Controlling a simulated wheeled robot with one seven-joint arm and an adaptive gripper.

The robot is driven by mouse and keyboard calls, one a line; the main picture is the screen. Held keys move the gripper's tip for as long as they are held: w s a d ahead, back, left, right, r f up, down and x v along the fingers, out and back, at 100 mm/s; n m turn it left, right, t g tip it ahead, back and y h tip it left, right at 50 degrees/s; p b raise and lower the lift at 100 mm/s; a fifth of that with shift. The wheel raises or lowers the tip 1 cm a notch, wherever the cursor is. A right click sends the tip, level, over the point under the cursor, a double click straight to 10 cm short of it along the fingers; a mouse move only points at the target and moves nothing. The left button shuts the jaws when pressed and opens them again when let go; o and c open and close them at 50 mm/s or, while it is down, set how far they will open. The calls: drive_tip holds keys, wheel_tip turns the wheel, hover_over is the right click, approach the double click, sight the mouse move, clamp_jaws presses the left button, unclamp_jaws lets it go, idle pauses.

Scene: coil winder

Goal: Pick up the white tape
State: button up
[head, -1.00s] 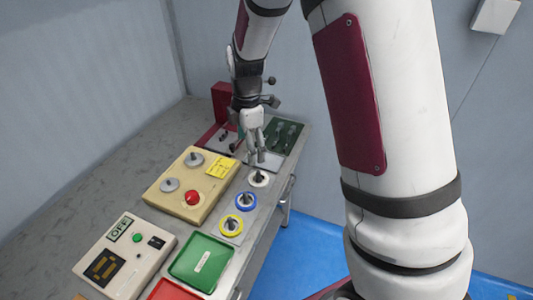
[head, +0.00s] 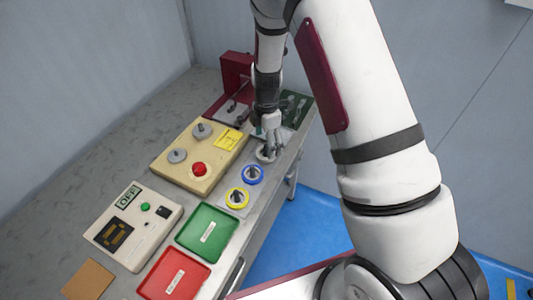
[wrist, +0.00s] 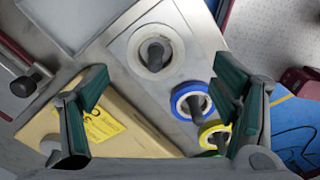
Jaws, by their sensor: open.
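The white tape (wrist: 136,50) is a white roll around a dark peg in the wrist view, lying on a grey metal plate. In the head view the white tape (head: 262,156) shows partly, at the far end of the row of tapes, with my gripper covering some of it. My gripper (wrist: 165,100) is open and empty. Its two fingers frame the tape from either side in the wrist view, with the tape a little beyond the fingertips. In the head view my gripper (head: 272,150) is just above the tape.
A blue tape (head: 252,175) and a yellow tape (head: 237,198) sit on pegs nearer in the row. A beige panel (head: 190,172) with a red button stands to the left. Green (head: 228,218) and red (head: 198,268) trays lie in front. A dark red machine (head: 237,70) stands behind.

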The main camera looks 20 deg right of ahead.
sight(266, 145)
drive_tip(key=shift+w+f+p, duration=0.15)
drive_tip(key=shift+f+p, duration=0.05)
drive_tip(key=shift+f, duration=0.95)
drive_tip(key=shift+w+f+p, duration=0.15)
drive_tip(key=shift+f, duration=1)
drive_tip(key=shift+c, duration=0.2)
drive_tip(key=c, duration=1.2)
